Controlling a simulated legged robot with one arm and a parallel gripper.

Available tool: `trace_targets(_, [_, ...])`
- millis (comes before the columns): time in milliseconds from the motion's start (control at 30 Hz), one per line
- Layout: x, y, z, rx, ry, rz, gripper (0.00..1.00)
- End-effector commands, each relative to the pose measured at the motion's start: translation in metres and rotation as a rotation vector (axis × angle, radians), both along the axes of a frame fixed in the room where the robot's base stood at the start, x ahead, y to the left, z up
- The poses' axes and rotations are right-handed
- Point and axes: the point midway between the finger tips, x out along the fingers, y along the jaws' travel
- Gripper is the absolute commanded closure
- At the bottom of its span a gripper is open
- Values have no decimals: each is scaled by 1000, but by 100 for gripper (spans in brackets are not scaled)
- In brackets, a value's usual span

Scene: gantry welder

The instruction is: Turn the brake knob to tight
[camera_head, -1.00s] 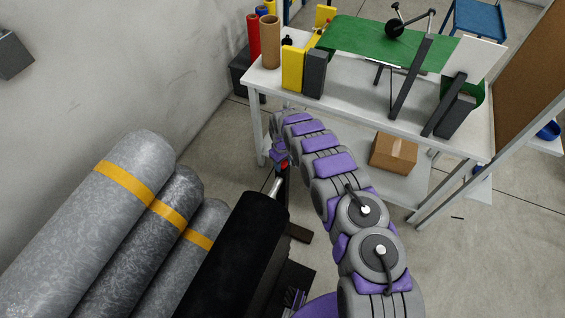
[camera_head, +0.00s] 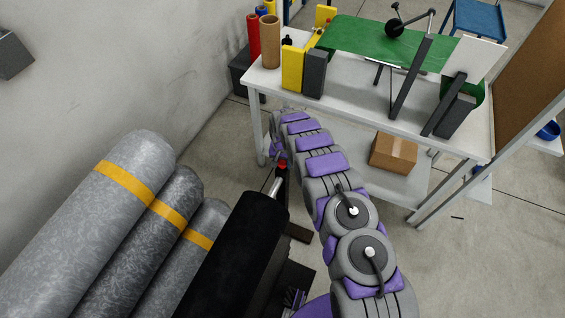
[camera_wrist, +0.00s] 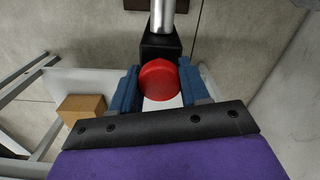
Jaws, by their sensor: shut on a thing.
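The red brake knob (camera_wrist: 158,80) sits at the end of a black block (camera_wrist: 161,45) on a silver shaft (camera_wrist: 161,16) in the wrist view. In the head view the knob (camera_head: 282,164) is a small red spot at the tip of the silver shaft (camera_head: 275,187), which comes out of the black roll (camera_head: 235,240). My gripper (camera_wrist: 157,85) has its blue fingers on either side of the knob, shut on it. In the head view my fingers are mostly hidden behind the wrist and the knob. Any tight or loose marking cannot be seen.
Large grey rolls with yellow bands (camera_head: 125,170) lie at the left by the wall. A white table (camera_head: 360,100) with a green panel (camera_head: 375,40) stands ahead. A cardboard box (camera_head: 393,152) sits on its lower shelf. Floor is clear at the right.

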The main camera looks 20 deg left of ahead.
Motion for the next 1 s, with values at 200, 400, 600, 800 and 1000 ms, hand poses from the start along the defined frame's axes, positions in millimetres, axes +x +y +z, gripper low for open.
trace_targets(200, [0, 1, -1, 1, -1, -125, 85])
trace_targets(400, [0, 0, -1, 1, -1, -192, 85])
trace_targets(600, [0, 0, -1, 1, -1, -218, 85])
trace_targets(800, [0, 0, -1, 1, -1, -221, 85])
trace_targets(1000, [0, 0, -1, 1, -2, -220, 52])
